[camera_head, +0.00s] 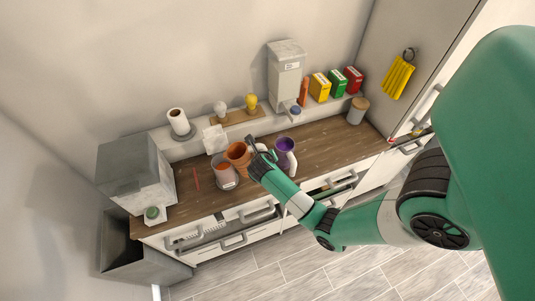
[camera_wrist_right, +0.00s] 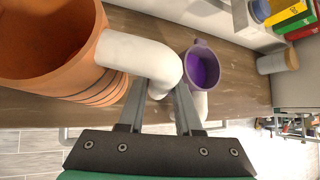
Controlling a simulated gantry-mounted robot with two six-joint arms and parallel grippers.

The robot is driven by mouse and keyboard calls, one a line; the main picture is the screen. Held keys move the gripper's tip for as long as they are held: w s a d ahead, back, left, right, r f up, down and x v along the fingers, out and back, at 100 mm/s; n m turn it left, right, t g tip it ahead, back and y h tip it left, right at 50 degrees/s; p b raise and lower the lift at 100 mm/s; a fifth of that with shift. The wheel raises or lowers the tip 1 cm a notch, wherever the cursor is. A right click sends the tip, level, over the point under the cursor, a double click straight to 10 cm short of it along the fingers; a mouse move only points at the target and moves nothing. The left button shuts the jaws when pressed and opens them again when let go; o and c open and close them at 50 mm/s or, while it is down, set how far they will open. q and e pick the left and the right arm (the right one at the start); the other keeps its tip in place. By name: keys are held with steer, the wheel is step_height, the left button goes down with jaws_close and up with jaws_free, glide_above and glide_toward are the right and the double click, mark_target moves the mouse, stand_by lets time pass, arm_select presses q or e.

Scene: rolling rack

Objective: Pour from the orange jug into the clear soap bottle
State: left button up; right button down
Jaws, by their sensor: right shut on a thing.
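The orange jug (camera_head: 238,154) is on the left half of the wooden counter, its opening facing up. In the right wrist view the jug (camera_wrist_right: 62,92) fills the left side, with a thick white handle (camera_wrist_right: 140,58). My right gripper (camera_head: 257,150) is shut on this handle; its fingers (camera_wrist_right: 160,92) also show in the wrist view. I cannot tell whether the jug is lifted off the counter. A see-through container with a pale label (camera_head: 226,178), seemingly the clear soap bottle, stands just in front of the jug, close to it. My left gripper is not in view.
A purple jug (camera_head: 285,148) with a white handle stands right of my gripper; it also shows in the wrist view (camera_wrist_right: 204,70). A grey box (camera_head: 135,172) is at left, a dispenser (camera_head: 287,78) at back. The counter's right half (camera_head: 330,142) is mostly clear.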

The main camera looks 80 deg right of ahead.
mark_target(262, 147)
steer(key=shift+w+a+r+p, duration=0.15)
steer(key=shift+w+r+p, duration=0.15)
steer(key=shift+r+p, duration=0.45)
steer(key=shift+w+a+r+p, duration=0.15)
steer(key=shift+w+r+p, duration=0.1)
steer(key=shift+r+p, duration=0.5)
steer(key=shift+w+r, duration=0.1)
steer(key=shift+r, duration=0.85)
steer(key=shift+s+r, duration=0.2)
steer(key=shift+r, duration=0.85)
steer(key=shift+d+t, duration=0.1)
steer(key=shift+t, duration=0.2)
steer(key=shift+s+m+t+y, duration=0.25)
steer(key=shift+m+t, duration=0.45)
steer(key=shift+t, duration=0.5)
steer(key=shift+w+t+y, duration=0.25)
steer(key=shift+w+t, duration=0.05)
